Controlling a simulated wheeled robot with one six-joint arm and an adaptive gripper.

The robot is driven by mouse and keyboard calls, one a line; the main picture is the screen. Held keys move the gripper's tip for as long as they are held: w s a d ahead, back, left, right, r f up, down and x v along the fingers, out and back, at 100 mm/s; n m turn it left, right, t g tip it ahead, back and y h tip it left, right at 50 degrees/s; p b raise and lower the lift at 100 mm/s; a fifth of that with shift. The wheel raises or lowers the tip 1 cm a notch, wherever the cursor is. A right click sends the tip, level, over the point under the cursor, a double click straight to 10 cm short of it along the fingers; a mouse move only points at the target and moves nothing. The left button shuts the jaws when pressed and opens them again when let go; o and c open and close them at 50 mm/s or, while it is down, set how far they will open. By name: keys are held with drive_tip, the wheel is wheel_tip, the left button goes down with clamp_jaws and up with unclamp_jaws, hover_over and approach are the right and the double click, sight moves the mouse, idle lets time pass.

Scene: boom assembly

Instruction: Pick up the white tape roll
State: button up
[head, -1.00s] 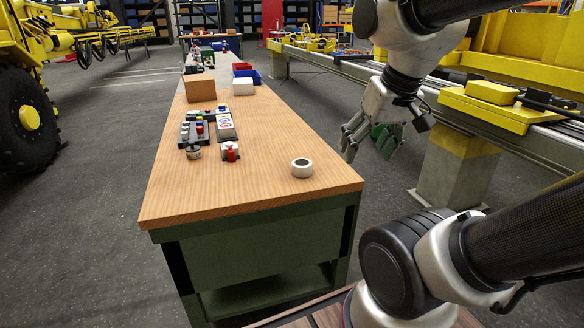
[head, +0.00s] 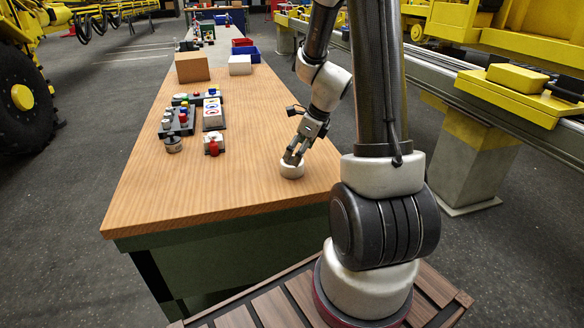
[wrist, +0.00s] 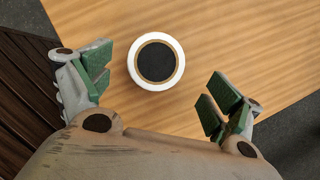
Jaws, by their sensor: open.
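The white tape roll (head: 291,170) lies flat near the front right part of the wooden bench top (head: 215,190). In the wrist view the roll (wrist: 178,48) shows a white outer ring, a tan inner ring and a dark centre. My gripper (head: 293,158) is right above the roll in the head view and partly covers it. In the wrist view my gripper (wrist: 163,92) is open, with green finger pads apart on the left and right. The roll sits between and beyond the fingertips, with nothing held. Exact height above the roll is unclear.
A red-topped item (head: 213,145), a round grey item (head: 173,143) and a tray of parts (head: 177,121) stand to the left. A cardboard box (head: 192,67) and blue bin (head: 252,54) stand farther back. The bench's right edge is close to the roll.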

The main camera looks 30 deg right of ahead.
sight(292, 167)
drive_tip(key=x, duration=0.5)
drive_tip(key=shift+s+a+f, duration=0.1)
drive_tip(key=shift+a, duration=0.1)
drive_tip(key=c, duration=1.2)
